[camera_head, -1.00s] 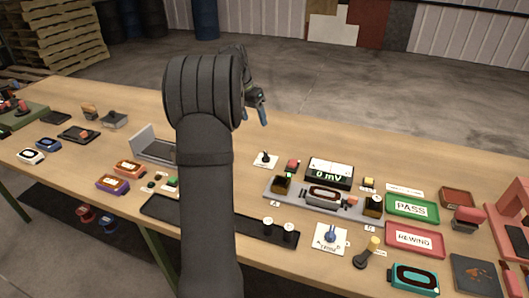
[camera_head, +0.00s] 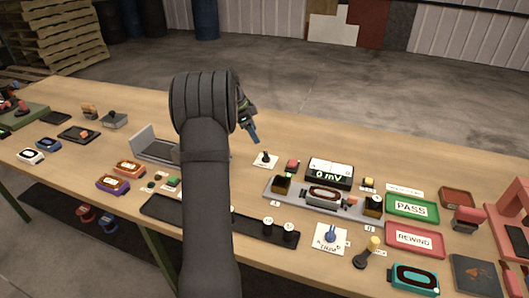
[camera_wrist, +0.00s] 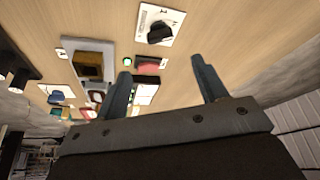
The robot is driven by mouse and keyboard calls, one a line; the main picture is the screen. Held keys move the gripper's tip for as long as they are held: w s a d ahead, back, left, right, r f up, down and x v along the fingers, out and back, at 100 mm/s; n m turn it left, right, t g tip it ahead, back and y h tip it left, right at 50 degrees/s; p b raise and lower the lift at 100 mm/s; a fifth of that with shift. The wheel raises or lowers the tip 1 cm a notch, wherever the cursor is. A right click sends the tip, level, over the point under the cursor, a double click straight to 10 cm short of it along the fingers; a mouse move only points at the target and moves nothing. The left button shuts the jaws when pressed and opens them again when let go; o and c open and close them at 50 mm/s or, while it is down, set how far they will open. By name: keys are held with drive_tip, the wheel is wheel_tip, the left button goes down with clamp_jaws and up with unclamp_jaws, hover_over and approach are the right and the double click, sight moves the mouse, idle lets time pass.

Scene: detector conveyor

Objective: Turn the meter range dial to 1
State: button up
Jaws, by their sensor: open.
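The dial, a black knob (camera_head: 265,158) on a white plate, stands left of the meter (camera_head: 330,172), whose display reads 0 mV. In the wrist view the knob (camera_wrist: 160,32) sits beyond the fingertips, and the print on its plate is too small to read. My gripper (camera_head: 254,136) is in the air behind and slightly left of the dial, apart from it. In the wrist view my gripper (camera_wrist: 160,70) is open, with nothing between its fingers. My arm hides part of the table left of the dial.
A red button (camera_head: 292,165) stands between dial and meter. In front are a grey fixture (camera_head: 300,197) and a blue knob on a white plate (camera_head: 330,239). PASS (camera_head: 411,208) and REWIND (camera_head: 414,239) trays lie right. Bare wood lies behind the dial.

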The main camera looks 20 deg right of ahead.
sight(266, 154)
drive_tip(key=x, duration=1.1)
drive_tip(key=c, duration=1)
drive_tip(key=shift+n, duration=0.4)
drive_tip(key=n+t, duration=0.1)
drive_tip(key=n, duration=0.1)
drive_tip(key=n+t, duration=0.1)
drive_tip(key=n, duration=0.2)
drive_tip(key=shift+s+n, duration=0.2)
drive_tip(key=shift+n, duration=0.1)
drive_tip(key=n+t+y, duration=0.1)
drive_tip(key=n+t, duration=0.1)
drive_tip(key=n, duration=0.3)
drive_tip(key=shift+s+n+t, duration=0.1)
drive_tip(key=shift+n+t, duration=0.2)
drive_tip(key=shift+n, duration=0.1)
drive_tip(key=o, duration=1)
